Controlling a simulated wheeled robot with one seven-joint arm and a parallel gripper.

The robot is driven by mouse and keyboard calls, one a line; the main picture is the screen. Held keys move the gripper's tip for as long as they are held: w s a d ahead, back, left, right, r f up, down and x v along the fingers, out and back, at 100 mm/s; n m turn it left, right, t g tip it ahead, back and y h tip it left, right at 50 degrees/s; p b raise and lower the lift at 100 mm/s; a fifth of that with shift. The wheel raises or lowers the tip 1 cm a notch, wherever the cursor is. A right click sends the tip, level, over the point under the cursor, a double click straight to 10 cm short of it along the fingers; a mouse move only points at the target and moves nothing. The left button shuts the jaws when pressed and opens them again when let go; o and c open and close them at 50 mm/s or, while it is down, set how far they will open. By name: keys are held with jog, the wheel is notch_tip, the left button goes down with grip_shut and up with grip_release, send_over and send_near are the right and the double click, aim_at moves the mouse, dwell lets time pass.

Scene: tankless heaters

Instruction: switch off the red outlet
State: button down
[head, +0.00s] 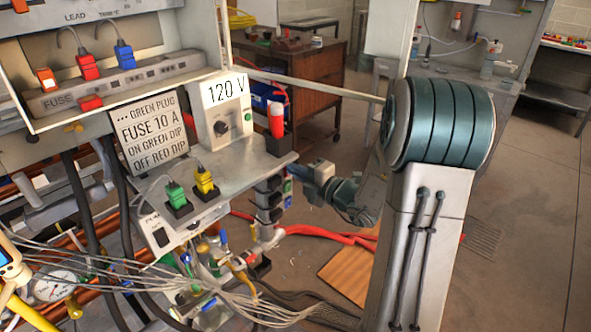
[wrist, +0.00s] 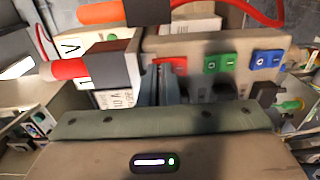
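The outlet strip (wrist: 205,45) fills the upper part of the wrist view. It has a red switch (wrist: 174,62), a green switch (wrist: 220,62) and a blue switch (wrist: 267,58) in a row. My gripper (wrist: 160,68) has its narrow grey fingers close together, with tips at the red switch and partly covering it. I cannot tell whether they touch it or which way it is set. In the head view my gripper (head: 302,172) is beside the strip's side. The green switch (head: 288,187) and blue switch (head: 288,201) show there; the red switch is not clearly visible.
A bench (head: 245,165) with a 120 V box (head: 222,115) and a red-topped cylinder (head: 276,120) stands beside the strip. A sign (head: 150,138) reads "off red dip". Green (head: 176,196) and yellow (head: 204,182) plugs sit below. Open floor lies right.

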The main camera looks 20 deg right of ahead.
jog(key=p+v, duration=0.1)
jog(key=v, duration=1.3)
jog(key=shift+r, duration=0.35)
jog(key=s+a+n+g+y+p, duration=0.1)
jog(key=s+a+n+g, duration=0.4)
jog(key=a+n+g, duration=0.5)
jog(key=s+a+n+g+p, duration=0.1)
jog(key=s+a+n+g, duration=0.2)
jog(key=s+a+n, duration=0.75)
jog(key=d+r+n+h, duration=0.2)
jog(key=d+n+h, duration=0.1)
jog(key=n, duration=1)
jog(key=d+r+n+h+p, duration=0.1)
jog(key=d+n+h, duration=0.3)
jog(key=n, duration=1)
jog(key=r+h, duration=0.1)
jog(key=h, duration=0.1)
jog(key=shift+s+h, duration=0.25)
jog(key=shift+h, duration=0.05)
